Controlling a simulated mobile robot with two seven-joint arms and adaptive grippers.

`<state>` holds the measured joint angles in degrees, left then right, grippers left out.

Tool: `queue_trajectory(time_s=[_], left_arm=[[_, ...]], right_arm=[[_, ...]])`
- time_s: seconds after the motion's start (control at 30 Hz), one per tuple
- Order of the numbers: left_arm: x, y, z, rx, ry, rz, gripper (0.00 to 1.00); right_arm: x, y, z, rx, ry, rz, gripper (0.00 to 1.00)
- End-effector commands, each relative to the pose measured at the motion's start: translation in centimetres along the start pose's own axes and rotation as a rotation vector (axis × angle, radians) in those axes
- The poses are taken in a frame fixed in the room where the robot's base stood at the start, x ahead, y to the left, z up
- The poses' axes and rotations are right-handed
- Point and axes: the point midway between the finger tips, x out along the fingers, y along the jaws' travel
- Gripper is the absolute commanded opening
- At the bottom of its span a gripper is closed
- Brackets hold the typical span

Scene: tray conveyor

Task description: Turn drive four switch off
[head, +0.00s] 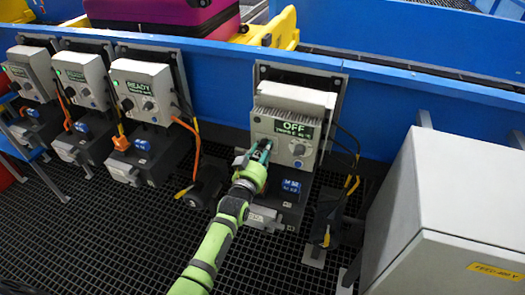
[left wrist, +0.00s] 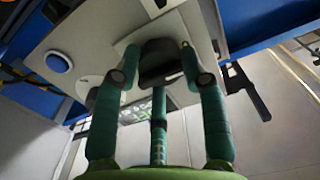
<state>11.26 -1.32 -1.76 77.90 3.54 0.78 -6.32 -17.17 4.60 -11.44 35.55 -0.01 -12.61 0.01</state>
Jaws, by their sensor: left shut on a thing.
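The rightmost drive box (head: 266,122) is light grey, with a green display (head: 294,129) reading "OFF". My left gripper (head: 264,151) is at the lower left of its front face, left of a round knob (head: 299,149). In the left wrist view, the green fingers of my left gripper (left wrist: 160,75) are closed around a dark switch handle (left wrist: 160,60) on a light plate. In the head view the gripper hides this switch, so its angle cannot be told there. My right gripper is not in view.
Other drive boxes, two with displays reading "READY" (head: 136,87), stand to the left along the blue conveyor side (head: 225,75). Orange cables (head: 195,150) hang between them. A large grey cabinet (head: 440,205) stands at the right. Black grating (head: 110,230) covers the floor.

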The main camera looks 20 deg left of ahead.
Motion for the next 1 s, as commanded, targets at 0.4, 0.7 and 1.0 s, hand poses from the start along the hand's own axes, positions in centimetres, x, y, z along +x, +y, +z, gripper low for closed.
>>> queue_trajectory(time_s=[0.4, 0.7, 1.0], left_arm=[[0.05, -0.05, -0.14, -0.051, 0.003, -0.001, 0.1], [0.05, -0.05, -0.15, -0.05, 0.003, -0.001, 0.66], [0.01, -0.01, -0.05, -0.048, 0.001, 0.0, 0.66]], right_arm=[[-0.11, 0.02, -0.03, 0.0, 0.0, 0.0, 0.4], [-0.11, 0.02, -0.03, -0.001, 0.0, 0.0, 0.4], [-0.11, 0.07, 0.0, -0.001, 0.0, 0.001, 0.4]])
